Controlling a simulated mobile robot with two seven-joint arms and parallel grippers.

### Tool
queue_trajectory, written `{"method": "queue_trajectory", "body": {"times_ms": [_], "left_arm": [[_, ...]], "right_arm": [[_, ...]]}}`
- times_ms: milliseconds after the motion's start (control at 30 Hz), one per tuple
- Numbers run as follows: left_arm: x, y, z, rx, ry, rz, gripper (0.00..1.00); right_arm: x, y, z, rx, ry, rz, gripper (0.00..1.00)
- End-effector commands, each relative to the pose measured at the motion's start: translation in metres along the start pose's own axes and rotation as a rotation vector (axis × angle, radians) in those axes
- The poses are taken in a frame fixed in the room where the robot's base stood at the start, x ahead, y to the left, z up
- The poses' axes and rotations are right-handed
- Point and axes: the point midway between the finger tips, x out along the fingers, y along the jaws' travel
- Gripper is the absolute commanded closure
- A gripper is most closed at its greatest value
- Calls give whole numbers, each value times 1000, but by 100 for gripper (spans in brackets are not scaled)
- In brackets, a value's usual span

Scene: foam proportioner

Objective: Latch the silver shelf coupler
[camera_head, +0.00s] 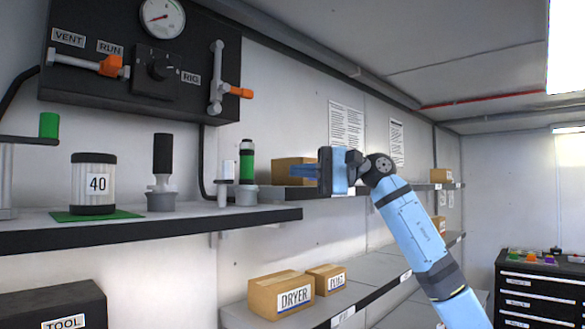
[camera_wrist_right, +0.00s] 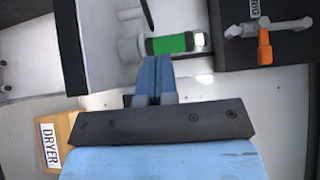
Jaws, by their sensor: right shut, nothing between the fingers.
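On the wall shelf (camera_head: 150,232), near its right end, a grey coupler base (camera_head: 246,195) holds an upright black fitting with a green band (camera_head: 247,168). A slim silver piece (camera_head: 225,178) stands close at its left; I cannot tell whether it is the coupler's latch lever. In the right wrist view the green band (camera_wrist_right: 172,43) and the grey base (camera_wrist_right: 130,48) lie just beyond the fingertips. My right gripper (camera_head: 298,171) is shut and empty, to the right of the coupler, its blue fingers pointing left. In the wrist view its fingertips (camera_wrist_right: 153,66) are together. My left gripper is not in view.
A black panel (camera_head: 60,80) with a gauge and orange-handled levers hangs above the shelf. A cardboard box (camera_head: 292,165) sits behind my right gripper. A DRYER box (camera_head: 281,293) is on the lower shelf.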

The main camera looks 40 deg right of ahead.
Motion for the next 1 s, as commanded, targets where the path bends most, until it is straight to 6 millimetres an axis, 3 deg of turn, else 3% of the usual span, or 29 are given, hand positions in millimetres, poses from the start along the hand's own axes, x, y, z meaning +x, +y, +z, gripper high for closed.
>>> {"method": "queue_trajectory", "body": {"times_ms": [200, 400, 633, 1000], "left_arm": [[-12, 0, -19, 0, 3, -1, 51], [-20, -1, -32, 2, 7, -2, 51], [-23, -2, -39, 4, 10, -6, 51], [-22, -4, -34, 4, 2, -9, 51]], "right_arm": [[49, -4, 1, 0, -4, 0, 100], [84, -4, 9, -2, -3, 1, 100], [100, -2, 26, 0, -1, -1, 100], [103, 0, 28, 0, 0, -1, 100]]}}
